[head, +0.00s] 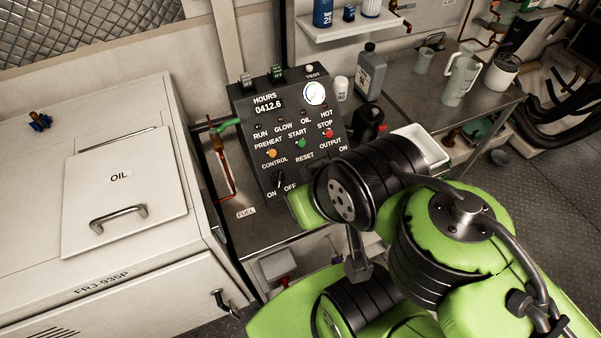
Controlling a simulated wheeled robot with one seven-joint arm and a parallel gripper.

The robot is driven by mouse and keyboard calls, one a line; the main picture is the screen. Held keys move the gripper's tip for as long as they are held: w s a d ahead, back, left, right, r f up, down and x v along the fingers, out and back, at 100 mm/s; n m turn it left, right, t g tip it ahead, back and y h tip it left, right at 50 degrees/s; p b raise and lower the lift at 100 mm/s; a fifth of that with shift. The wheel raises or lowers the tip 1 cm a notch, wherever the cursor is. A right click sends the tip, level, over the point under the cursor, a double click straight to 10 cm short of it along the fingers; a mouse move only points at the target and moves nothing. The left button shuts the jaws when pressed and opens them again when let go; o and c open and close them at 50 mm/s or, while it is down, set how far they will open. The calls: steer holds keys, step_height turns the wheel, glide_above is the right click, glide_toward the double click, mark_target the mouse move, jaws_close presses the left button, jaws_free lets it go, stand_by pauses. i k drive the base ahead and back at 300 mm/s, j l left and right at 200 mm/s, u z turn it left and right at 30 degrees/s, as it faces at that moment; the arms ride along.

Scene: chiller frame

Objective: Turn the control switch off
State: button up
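The control switch (279,181) is a small black knob at the lower left of the dark control panel (244,104), below the CONTROL label. ON is printed at its lower left and OFF at its lower right. The knob is too small and dark to tell which mark it points to. My green and black arm reaches in from the lower right and covers the panel's lower right corner. A green part of my arm is close to the right of the switch in the picture. I cannot make out my gripper or its fingers.
The panel stands on a metal bench with a gauge (315,93), lamps and buttons. A white OIL cabinet (110,240) is at left, with a copper pipe (222,170) beside the panel. A grey bottle (370,73) and a dark container (368,124) stand at right.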

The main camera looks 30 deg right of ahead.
mark_target(278, 178)
steer(key=z, duration=0.2)
steer(key=k+u, duration=0.1)
steer(key=u, duration=0.3)
steer(key=k+u, duration=0.1)
steer(key=u, duration=0.35)
steer(key=k+u, duration=0.1)
steer(key=u, duration=0.3)
steer(key=k+j+u, duration=0.1)
steer(key=u, duration=0.3)
